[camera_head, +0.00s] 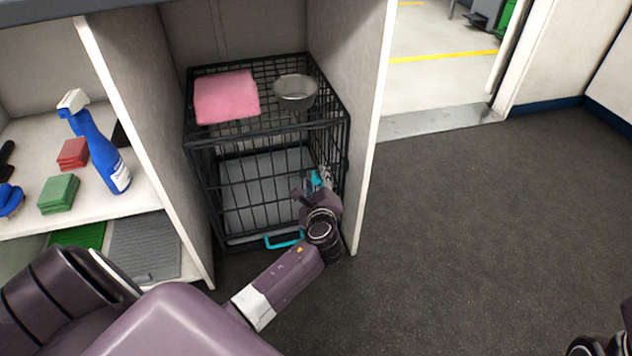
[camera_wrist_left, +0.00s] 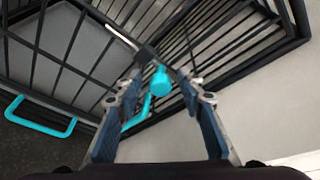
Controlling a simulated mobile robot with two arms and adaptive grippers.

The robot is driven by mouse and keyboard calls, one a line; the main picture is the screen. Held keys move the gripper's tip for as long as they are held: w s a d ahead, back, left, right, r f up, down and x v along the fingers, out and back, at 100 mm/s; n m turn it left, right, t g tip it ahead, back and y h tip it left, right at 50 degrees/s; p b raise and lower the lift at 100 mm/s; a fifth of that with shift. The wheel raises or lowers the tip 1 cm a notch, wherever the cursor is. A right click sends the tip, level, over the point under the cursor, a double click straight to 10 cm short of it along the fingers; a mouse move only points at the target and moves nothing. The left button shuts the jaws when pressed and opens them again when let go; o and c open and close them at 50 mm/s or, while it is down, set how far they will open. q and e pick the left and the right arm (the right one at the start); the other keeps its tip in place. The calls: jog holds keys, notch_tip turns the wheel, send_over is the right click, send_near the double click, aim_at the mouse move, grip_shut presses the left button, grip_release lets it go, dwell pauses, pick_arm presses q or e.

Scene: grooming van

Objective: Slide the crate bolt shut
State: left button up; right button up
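The black wire crate (camera_head: 265,150) stands in the bay of the shelving unit, its front facing me. Its turquoise bolt (camera_head: 316,180) is at the right side of the front, partly covered by my gripper. In the left wrist view the bolt's turquoise knob (camera_wrist_left: 161,82) shows between my fingertips. My left gripper (camera_head: 310,192) is at the bolt, its fingers apart on either side of the knob in the wrist view (camera_wrist_left: 158,100). Whether a finger touches the knob I cannot tell. Part of my right arm shows at the lower right edge of the head view; its fingers are not in view.
A turquoise handle (camera_head: 284,240) sticks out low on the crate front. A pink towel (camera_head: 226,96) and a metal bowl (camera_head: 295,92) lie on the crate top. The white side panel (camera_head: 372,130) stands close right of the crate. Left shelves hold a blue spray bottle (camera_head: 98,150). Floor to the right is clear.

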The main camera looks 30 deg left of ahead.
pick_arm(q)
jog(key=shift+c, duration=0.5)
grip_shut()
jog(key=w+d, duration=0.2)
jog(key=shift+w+d, duration=0.2)
jog(key=shift+w, duration=0.15)
